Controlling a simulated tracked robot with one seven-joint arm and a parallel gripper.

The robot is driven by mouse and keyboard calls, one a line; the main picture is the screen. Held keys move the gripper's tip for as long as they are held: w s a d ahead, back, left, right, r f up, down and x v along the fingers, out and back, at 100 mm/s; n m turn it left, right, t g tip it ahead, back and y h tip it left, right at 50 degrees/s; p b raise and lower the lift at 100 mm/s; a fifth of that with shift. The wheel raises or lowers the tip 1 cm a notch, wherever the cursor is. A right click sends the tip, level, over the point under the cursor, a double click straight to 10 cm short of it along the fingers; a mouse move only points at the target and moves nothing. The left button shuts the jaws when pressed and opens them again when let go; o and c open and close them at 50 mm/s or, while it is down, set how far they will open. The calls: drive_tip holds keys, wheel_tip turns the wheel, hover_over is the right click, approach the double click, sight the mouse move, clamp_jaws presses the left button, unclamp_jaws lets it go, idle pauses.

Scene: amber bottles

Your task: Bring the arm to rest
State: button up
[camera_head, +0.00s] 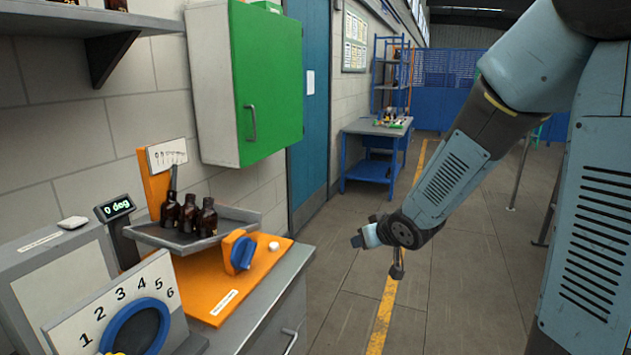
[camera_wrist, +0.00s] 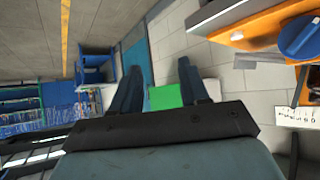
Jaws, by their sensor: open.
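My arm (camera_head: 455,175) reaches down from the upper right in the head view, bent at the elbow. My gripper (camera_head: 358,241) hangs over the open floor, to the right of the bench and apart from it. In the wrist view the two fingers of my gripper (camera_wrist: 157,85) stand wide apart with nothing between them. The green cabinet door and the blue door show behind the fingers. Several amber bottles (camera_head: 188,216) stand upright on a grey tray (camera_head: 170,240) on the bench, away from my gripper.
The bench holds an orange plate (camera_head: 215,290) with a blue knob (camera_head: 243,253), a display (camera_head: 117,208) and a numbered dial (camera_head: 137,325). A green cabinet (camera_head: 265,85) hangs on the wall. A blue table (camera_head: 375,150) stands farther back. The floor around the yellow line (camera_head: 385,310) is clear.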

drive_tip(key=s+d+r+m+g+h, duration=0.1)
drive_tip(key=s+d+r+m+h, duration=0.15)
drive_tip(key=s+d+r, duration=0.35)
drive_tip(key=s+d+r+m+g+h, duration=0.1)
drive_tip(key=s+d+r+h, duration=0.2)
drive_tip(key=s+d+r, duration=0.45)
drive_tip(key=s+a+r+g+y, duration=0.1)
drive_tip(key=s+a, duration=0.1)
drive_tip(key=s, duration=1)
drive_tip(key=shift+a+r+m+g+y, duration=0.25)
drive_tip(key=shift+a+m+g+y, duration=0.1)
drive_tip(key=shift+a+m+g, duration=0.1)
